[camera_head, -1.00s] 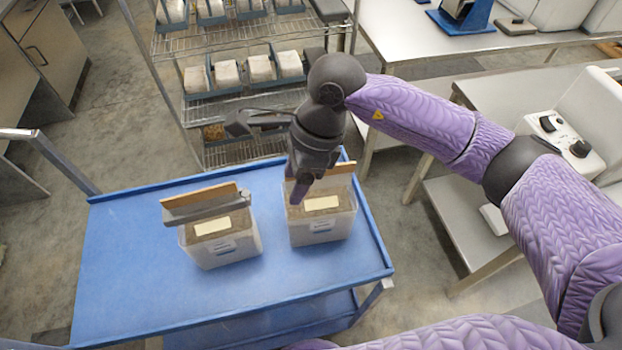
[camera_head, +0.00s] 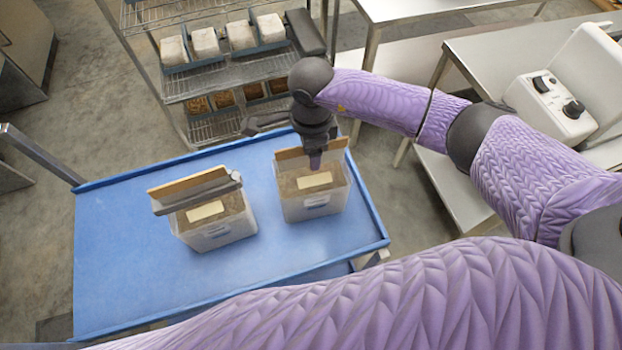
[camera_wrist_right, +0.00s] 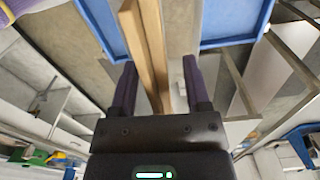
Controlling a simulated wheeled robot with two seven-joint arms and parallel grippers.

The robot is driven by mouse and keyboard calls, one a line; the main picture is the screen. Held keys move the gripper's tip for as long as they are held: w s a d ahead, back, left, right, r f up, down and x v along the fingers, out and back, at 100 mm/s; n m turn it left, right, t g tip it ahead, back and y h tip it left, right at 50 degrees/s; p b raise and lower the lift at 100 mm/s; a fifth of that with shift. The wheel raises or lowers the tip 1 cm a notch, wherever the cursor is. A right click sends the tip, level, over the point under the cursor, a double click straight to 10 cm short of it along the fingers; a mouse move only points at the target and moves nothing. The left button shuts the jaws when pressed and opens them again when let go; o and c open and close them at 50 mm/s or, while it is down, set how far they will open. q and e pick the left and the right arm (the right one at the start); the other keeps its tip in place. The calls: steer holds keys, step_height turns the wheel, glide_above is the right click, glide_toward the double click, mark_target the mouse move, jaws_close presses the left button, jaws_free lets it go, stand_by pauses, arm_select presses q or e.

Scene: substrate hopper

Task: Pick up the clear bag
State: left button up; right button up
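I cannot make out a clear bag for certain. Whitish wrapped-looking blocks (camera_head: 205,42) stand in blue trays on the wire rack. My right gripper (camera_head: 315,160) points down over the right clear bin (camera_head: 317,205), near its upright wooden board (camera_head: 290,155). The bin holds brown material with a pale card (camera_head: 314,180) on top. In the right wrist view my right gripper (camera_wrist_right: 157,85) has its fingers apart. Wooden strips (camera_wrist_right: 150,40) run through the space between them; contact is not clear. My left gripper is not in view.
The left clear bin (camera_head: 215,232) has a wooden board and a grey bar (camera_head: 200,193) across its rear. Both bins stand on a blue cart (camera_head: 120,260), which is clear to the left and front. Steel tables (camera_head: 460,170) stand at right.

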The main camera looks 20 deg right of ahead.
jaws_close()
steer(key=shift+w, duration=0.1)
stand_by(1.2)
